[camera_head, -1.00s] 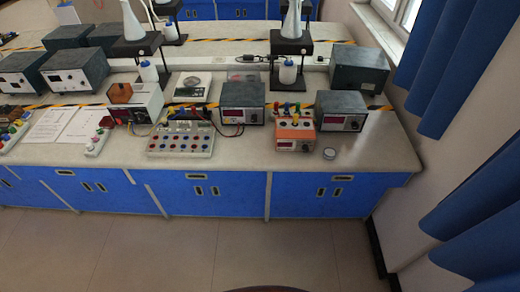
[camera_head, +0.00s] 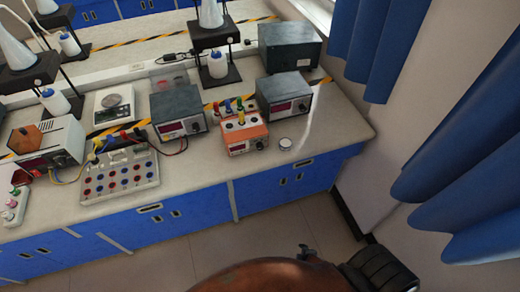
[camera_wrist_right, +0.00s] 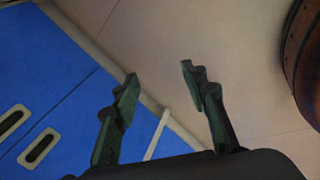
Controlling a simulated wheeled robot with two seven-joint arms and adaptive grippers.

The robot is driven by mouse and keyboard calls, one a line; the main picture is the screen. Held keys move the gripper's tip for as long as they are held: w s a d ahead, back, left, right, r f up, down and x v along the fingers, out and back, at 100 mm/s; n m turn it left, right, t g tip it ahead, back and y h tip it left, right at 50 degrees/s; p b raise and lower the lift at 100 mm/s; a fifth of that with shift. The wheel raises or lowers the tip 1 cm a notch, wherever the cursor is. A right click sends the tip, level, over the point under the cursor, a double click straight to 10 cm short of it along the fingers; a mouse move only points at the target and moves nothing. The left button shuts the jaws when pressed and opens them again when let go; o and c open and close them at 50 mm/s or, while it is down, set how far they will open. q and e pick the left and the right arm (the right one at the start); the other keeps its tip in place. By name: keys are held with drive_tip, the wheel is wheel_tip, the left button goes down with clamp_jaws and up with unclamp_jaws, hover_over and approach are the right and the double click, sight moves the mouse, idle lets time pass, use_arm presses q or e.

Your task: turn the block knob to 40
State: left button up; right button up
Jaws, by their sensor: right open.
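An orange block-shaped device (camera_head: 243,135) with a small display stands near the front edge of the bench, with coloured plugs on top. A small dark knob shows on its front, too small to read a setting. A low round silver-white piece (camera_head: 285,144) lies on the bench to its right; I cannot tell which of these is the block knob. My right gripper (camera_wrist_right: 158,74) is open and empty in the wrist view, over the floor beside the blue cabinets. In the head view only a small dark part of it shows at the bottom, well short of the bench. My left gripper is not seen.
Grey meters (camera_head: 178,111) and (camera_head: 284,94) flank the orange device. A white terminal board (camera_head: 120,175) with wires stands at left. Blue cabinets (camera_head: 180,215) front the bench. A blue curtain (camera_head: 440,150) hangs at right. Bench top right of the silver piece is clear.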

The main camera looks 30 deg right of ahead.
drive_tip(key=w+d+r+n+t+h, duration=0.1)
drive_tip(key=w+d+r+n+t, duration=0.15)
drive_tip(key=w+r, duration=0.75)
drive_tip(key=w+d+r+n+t+h, duration=0.15)
drive_tip(key=w+r+n, duration=0.25)
drive_tip(key=w+r, duration=0.6)
wheel_tip(320, 180, up, 23)
drive_tip(key=w+n+t+h+b, duration=0.1)
drive_tip(key=w+n+t+h, duration=0.2)
drive_tip(key=n+t, duration=0.15)
drive_tip(key=n+t+y, duration=0.3)
drive_tip(key=n+t, duration=0.1)
drive_tip(key=n, duration=0.6)
approach(261, 148)
drive_tip(key=shift+w+d+f, duration=0.25)
drive_tip(key=shift+w+d, duration=0.1)
drive_tip(key=shift+w+a+n, duration=0.1)
drive_tip(key=shift+w+n, duration=0.2)
drive_tip(key=x, duration=0.7)
drive_tip(key=shift+w, duration=0.1)
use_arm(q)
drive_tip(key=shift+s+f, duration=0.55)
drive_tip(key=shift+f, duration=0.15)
use_arm(e)
drive_tip(key=shift+c, duration=0.4)
